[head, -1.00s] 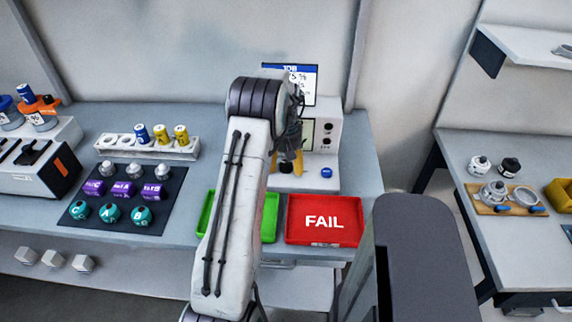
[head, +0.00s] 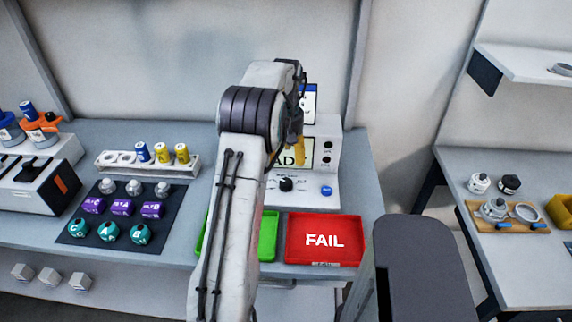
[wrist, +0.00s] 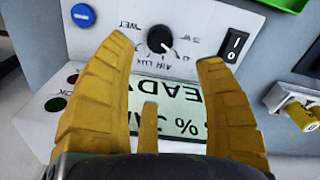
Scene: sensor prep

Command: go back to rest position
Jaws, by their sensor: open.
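My gripper (head: 297,150) is raised in front of the test device (head: 325,187) in the head view, its yellow fingers partly hidden by the arm. The fingers appear apart from the device.
A red FAIL tray (head: 324,226) and a green tray (head: 268,240), partly behind my arm, lie at the bench front. Left are a dark mat (head: 75,229) with several parts and a white rack (head: 150,168) with cylinders. A side bench (head: 490,260) stands right.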

